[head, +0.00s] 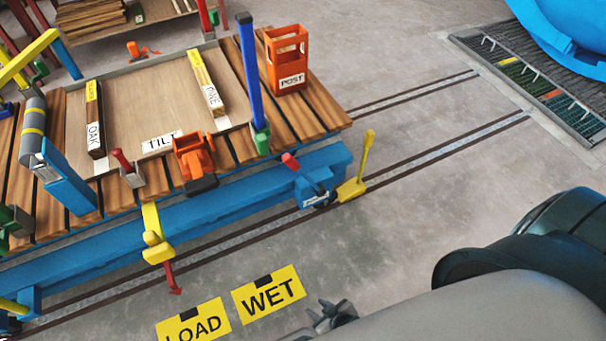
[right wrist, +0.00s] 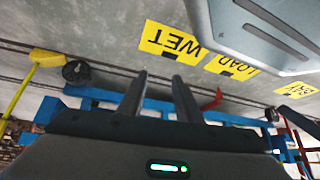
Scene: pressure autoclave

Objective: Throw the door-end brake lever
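At the door-facing end of the wooden-decked blue cart (head: 215,210), a lever with a red grip (head: 291,161) leans up and left from a dark pivot and a small blue block (head: 318,196). I take this as the door-end brake lever; its label is too small to read. A yellow handle with a flat foot (head: 352,188) stands just right of it, at the rail. My right gripper (head: 332,316) is low in front of the cart, apart from the lever. In the right wrist view the gripper (right wrist: 160,95) is open, with nothing between its fingers. My left gripper is out of view.
Yellow floor signs, WET (head: 269,293) and LOAD (head: 194,321), lie in front of the cart. A yellow and red hanging part (head: 157,252) projects from the cart's side. Rails run right towards a floor grate (head: 540,85) and a blue vessel (head: 570,35). An orange POST holder (head: 287,60) stands on deck.

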